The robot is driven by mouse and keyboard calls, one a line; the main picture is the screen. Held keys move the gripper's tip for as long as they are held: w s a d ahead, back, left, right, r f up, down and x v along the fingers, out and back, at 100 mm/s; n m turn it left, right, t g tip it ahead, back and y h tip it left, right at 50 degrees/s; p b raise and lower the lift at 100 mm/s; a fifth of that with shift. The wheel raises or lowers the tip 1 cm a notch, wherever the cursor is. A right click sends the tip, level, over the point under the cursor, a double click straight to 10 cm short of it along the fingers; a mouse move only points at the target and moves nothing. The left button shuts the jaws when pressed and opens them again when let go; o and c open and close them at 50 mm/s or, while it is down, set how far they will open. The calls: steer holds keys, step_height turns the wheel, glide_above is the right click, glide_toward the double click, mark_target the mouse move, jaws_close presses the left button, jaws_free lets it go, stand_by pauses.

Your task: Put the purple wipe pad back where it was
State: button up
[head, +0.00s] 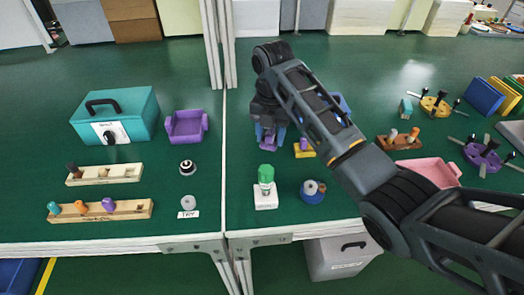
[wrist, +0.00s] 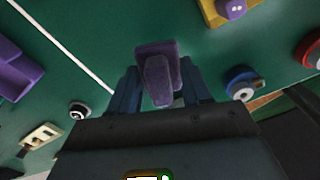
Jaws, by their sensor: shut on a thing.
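The purple wipe pad (wrist: 158,62) is a dark purple block with a raised grip. It is held between the two blue fingers of my gripper (wrist: 160,88), which is shut on it. In the head view the pad (head: 269,143) shows below my gripper (head: 268,128), over the green table right of the seam. I cannot tell whether the pad touches the table.
A yellow block with a purple piece (head: 304,150) is right of the pad. A green-topped bottle (head: 266,178) and a blue roll (head: 312,192) are nearer the front edge. A purple tray (head: 186,127) and teal box (head: 116,116) stand left; a pink tray (head: 428,170) lies right.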

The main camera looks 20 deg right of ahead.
mark_target(260, 157)
steer(key=shift+w+a+f, duration=0.35)
steer(key=shift+a+f, duration=0.1)
steer(key=shift+a, duration=0.15)
steer(key=shift+w+a+f, duration=0.35)
steer(key=shift+a+f, duration=0.05)
steer(key=shift+a, duration=0.2)
steer(key=shift+f, duration=2)
steer(key=shift+f, duration=0.2)
steer(key=o, duration=1)
steer(key=shift+r, duration=0.1)
step_height(260, 157, up, 12)
steer(key=shift+r, duration=0.15)
